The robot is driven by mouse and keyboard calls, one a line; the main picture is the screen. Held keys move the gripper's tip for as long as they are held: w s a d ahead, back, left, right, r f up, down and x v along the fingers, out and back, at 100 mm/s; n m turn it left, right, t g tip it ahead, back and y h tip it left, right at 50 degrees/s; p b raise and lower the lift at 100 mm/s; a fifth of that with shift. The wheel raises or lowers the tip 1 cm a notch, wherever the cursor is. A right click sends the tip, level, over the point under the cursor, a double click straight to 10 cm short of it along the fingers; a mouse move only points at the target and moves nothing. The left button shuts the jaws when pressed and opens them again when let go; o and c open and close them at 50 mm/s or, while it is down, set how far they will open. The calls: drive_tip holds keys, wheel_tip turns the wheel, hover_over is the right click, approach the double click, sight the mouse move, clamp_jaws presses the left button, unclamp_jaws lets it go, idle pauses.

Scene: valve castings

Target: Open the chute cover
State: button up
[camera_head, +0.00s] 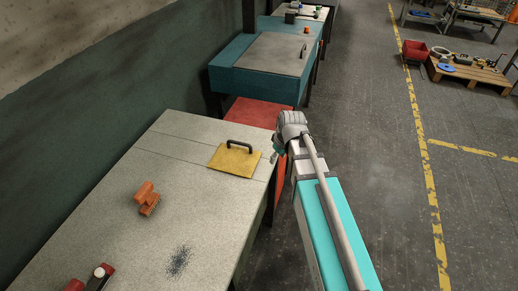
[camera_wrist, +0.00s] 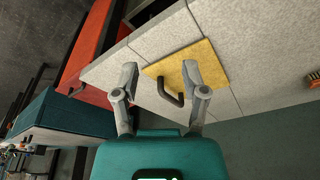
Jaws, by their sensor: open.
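The chute cover (camera_head: 229,161) is a yellow square plate lying flat on the grey speckled table, near its far right edge. A black bar handle (camera_head: 239,144) stands up from it. In the wrist view the yellow cover (camera_wrist: 215,68) and its dark handle (camera_wrist: 167,88) lie beyond my fingers. My gripper (camera_wrist: 159,74) is open, its two fingers apart, with the handle showing between them nearer the right finger. The fingers look apart from the handle, but the exact distance is unclear. In the head view my gripper (camera_head: 277,150) is right of the cover, partly hidden by my arm.
Orange blocks (camera_head: 147,198) sit on the grey table (camera_head: 180,215), left of the cover. Red and black parts (camera_head: 90,279) stand at the near left. A red surface (camera_head: 254,113) and a teal machine (camera_head: 252,83) lie beyond. Open floor is right of my arm.

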sight(240, 143)
drive_tip(key=w+a+r+n+t+y+p, duration=0.1)
drive_tip(key=w+a+r+n+p, duration=0.3)
drive_tip(key=w+a, duration=0.5)
wheel_tip(240, 143, up, 2)
drive_tip(key=w+n+y, duration=0.1)
drive_tip(key=n, duration=0.2)
drive_tip(key=shift+w+a+t, duration=0.3)
drive_tip(key=shift+w+a, duration=0.05)
drive_tip(key=b+x, duration=1.2)
drive_tip(key=x, duration=0.1)
drive_tip(key=shift+f, duration=0.3)
clamp_jaws()
idle(0.3)
